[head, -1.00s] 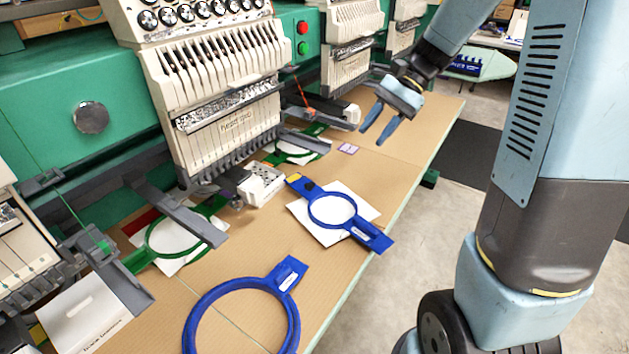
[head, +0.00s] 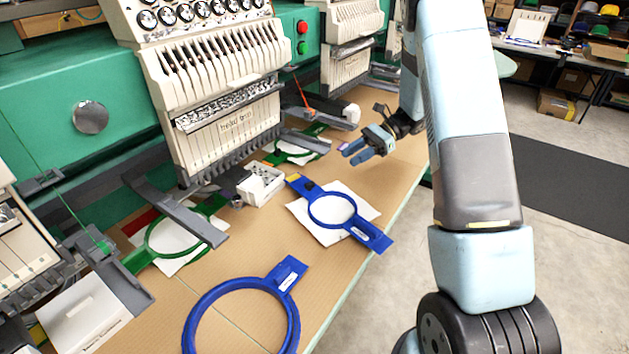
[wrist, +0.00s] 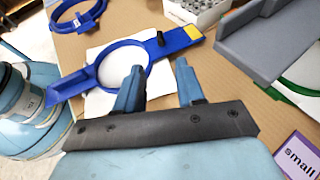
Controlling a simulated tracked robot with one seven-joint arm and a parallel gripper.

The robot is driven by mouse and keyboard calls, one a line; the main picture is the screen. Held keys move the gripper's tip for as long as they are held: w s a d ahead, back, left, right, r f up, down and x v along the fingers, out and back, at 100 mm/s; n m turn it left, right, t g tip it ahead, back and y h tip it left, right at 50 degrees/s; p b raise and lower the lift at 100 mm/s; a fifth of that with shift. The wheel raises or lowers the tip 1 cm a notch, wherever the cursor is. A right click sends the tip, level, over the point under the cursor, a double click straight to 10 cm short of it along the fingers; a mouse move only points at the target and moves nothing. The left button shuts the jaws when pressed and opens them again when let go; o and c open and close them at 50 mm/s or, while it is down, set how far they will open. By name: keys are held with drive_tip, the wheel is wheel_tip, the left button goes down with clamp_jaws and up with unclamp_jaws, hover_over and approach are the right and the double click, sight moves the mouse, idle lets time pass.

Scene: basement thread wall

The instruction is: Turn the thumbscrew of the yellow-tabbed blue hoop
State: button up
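The yellow-tabbed blue hoop (head: 379,242) lies on a white sheet (head: 366,205) on the table. Its yellow tab (head: 293,178) is at its upper-left end. A small dark piece (head: 310,186), possibly the thumbscrew, sits between tab and ring. In the wrist view the hoop (wrist: 72,84) lies beyond my fingers, with the yellow tab (wrist: 193,32) and the dark piece (wrist: 160,38) at its right end. My gripper (head: 345,155) is open and empty, apart from the hoop and to its upper right in the head view. Its fingers (wrist: 159,68) also show in the wrist view.
A second blue hoop (head: 190,325) lies at the front. Green hoops (head: 219,202) sit at grey machine arms (head: 180,212). A white box of small parts (head: 262,186) stands left of the yellow tab. A purple "small" card (wrist: 298,155) lies near my gripper.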

sight(311, 182)
drive_tip(key=x, duration=1.3)
drive_tip(key=shift+s+a+f, duration=0.1)
drive_tip(key=shift+a, duration=0.25)
clamp_jaws()
